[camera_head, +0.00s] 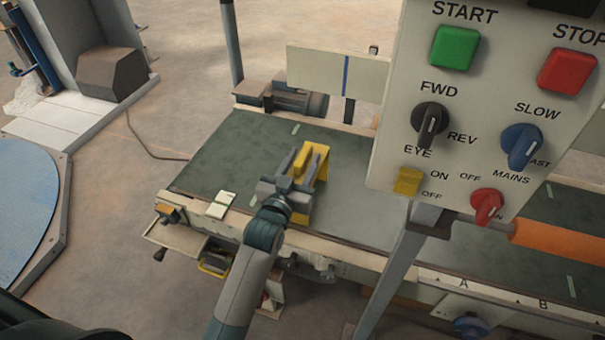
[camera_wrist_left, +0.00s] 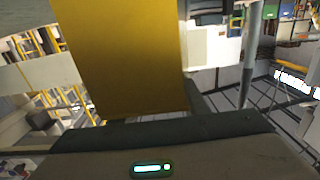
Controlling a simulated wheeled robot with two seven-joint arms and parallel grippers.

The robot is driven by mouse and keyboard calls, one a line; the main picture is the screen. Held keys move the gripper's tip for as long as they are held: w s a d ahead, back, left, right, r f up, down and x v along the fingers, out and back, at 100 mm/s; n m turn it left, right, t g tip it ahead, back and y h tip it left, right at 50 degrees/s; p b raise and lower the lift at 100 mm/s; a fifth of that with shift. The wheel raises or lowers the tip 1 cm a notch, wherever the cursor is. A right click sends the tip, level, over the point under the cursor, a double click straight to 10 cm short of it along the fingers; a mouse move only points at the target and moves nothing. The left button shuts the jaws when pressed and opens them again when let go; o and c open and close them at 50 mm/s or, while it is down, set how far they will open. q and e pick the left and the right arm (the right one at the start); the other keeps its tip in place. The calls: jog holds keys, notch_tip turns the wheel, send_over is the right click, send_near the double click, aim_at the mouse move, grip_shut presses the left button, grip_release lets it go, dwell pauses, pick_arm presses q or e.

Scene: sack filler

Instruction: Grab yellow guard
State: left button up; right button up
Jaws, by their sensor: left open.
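The yellow guard (camera_head: 319,157) is at the middle of the green conveyor belt, near its front edge. My left gripper (camera_head: 303,168) is over the belt right at the guard and is open. It overlaps the guard in the head view, and I cannot tell whether the fingers touch it. In the left wrist view the yellow guard (camera_wrist_left: 125,55) fills the upper middle, very close to the camera. The fingertips do not show clearly there. My right gripper is not in view.
A control panel (camera_head: 388,163) with buttons and knobs stands on a post to the right of the gripper. A motor (camera_head: 300,102) sits behind the belt. The belt's left part is clear.

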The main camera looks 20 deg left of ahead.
pick_arm(q)
jog(key=shift+w, duration=0.2)
dwell(0.3)
grip_shut()
jog(key=shift+r, duration=0.2)
